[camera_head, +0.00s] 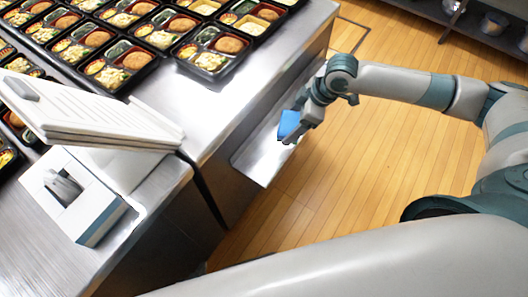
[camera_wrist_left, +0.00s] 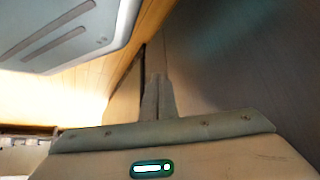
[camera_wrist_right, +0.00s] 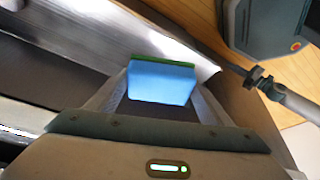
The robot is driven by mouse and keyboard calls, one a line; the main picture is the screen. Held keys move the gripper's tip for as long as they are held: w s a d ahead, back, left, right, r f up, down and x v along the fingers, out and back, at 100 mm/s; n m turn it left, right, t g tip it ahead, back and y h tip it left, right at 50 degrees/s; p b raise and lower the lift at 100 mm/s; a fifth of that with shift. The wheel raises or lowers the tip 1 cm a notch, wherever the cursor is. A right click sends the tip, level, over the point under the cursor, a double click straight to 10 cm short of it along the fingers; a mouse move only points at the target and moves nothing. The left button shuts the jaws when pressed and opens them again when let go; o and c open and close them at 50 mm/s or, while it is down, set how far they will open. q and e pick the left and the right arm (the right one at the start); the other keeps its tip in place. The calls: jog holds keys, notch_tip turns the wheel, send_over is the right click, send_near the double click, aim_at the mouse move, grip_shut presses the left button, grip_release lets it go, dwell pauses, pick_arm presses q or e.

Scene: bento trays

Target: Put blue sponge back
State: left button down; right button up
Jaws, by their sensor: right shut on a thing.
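The blue sponge (camera_head: 289,124) with a green layer is held between the fingertips of my right gripper (camera_head: 300,127). It also shows in the right wrist view (camera_wrist_right: 162,82), with a finger on either side of it. The sponge is above a metal side shelf (camera_head: 258,160) on the counter's side; whether it touches the shelf cannot be told. My left gripper is out of the head view. In the left wrist view its fingers (camera_wrist_left: 158,98) appear close together with nothing visible between them.
The steel counter (camera_head: 215,105) carries several black bento trays (camera_head: 212,60) at the back. A white machine (camera_head: 75,195) with a raised lid stands at the left, near the counter edge. Wooden floor (camera_head: 350,180) lies to the right, and a rack (camera_head: 470,25) stands at top right.

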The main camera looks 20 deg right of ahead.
jog(key=p, duration=0.2)
send_over(260, 158)
jog(key=d, duration=0.1)
jog(key=f, duration=0.5)
jog(key=shift+s+d+f, duration=0.15)
jog(key=shift+s+f, duration=0.05)
jog(key=shift+s, duration=0.05)
pick_arm(q)
jog(key=s+a+f+g, duration=0.2)
jog(key=s+a, duration=0.1)
jog(key=s, duration=0.3)
jog(key=shift+f+y, duration=0.3)
pick_arm(e)
jog(key=shift+f, duration=2.1)
pick_arm(q)
jog(key=s, duration=0.2)
jog(key=shift+s+a+f+g, duration=0.25)
jog(key=shift+s+f+g, duration=0.05)
jog(key=shift+g, duration=0.1)
jog(key=shift+w, duration=0.2)
pick_arm(e)
jog(key=shift+f, duration=0.1)
